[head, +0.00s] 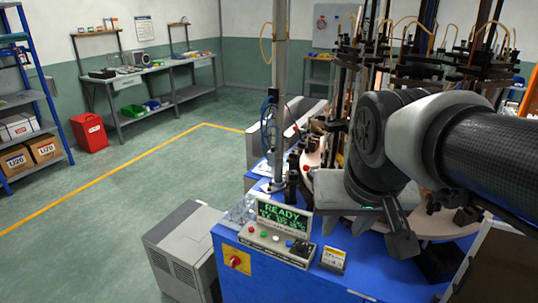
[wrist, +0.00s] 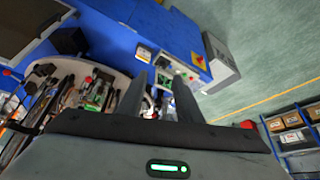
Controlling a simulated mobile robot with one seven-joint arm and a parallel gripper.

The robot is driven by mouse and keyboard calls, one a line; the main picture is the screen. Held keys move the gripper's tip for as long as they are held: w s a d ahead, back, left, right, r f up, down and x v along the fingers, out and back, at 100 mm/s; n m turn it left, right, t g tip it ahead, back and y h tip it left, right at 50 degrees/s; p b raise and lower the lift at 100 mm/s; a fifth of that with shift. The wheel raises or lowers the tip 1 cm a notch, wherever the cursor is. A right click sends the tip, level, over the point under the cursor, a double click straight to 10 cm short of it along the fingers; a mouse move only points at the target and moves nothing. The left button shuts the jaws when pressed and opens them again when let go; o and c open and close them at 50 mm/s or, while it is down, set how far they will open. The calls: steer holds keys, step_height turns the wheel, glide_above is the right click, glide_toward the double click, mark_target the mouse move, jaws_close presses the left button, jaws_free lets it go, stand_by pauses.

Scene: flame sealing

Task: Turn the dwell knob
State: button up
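The sealing machine's control panel (head: 275,243) carries a green-lit display (head: 283,217) reading READY, small coloured buttons and dark controls at its right end (head: 301,248). I cannot tell which dark control is the dwell knob. In the wrist view the panel (wrist: 164,77) is small and partly hidden beyond my fingers. My gripper (wrist: 158,82) is open, with its two dark fingers apart and nothing between them. In the head view my gripper (head: 400,238) is to the right of the panel, apart from it, with one finger clearly showing and the rest partly hidden by my arm.
A red rotary switch (head: 235,262) on a yellow plate is on the blue cabinet's front. A small yellow-and-white label stand (head: 333,259) is right of the panel. A grey box unit (head: 182,250) stands left. The round table behind holds tall fixtures.

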steer(key=w+a+f+m+h+b, duration=0.15)
steer(key=w+f+b, duration=0.45)
steer(key=w+f, duration=0.6)
steer(key=m+g+b, duration=0.1)
steer(key=m+b, duration=0.1)
steer(key=b, duration=0.2)
glide_toward(302, 245)
steer(key=b+x, duration=0.2)
steer(key=x, duration=0.6)
steer(key=shift+w+f, duration=0.1)
steer(key=shift+w, duration=0.05)
steer(key=c, duration=0.8)
steer(key=shift+o, duration=0.2)
steer(key=shift+n, duration=0.25)
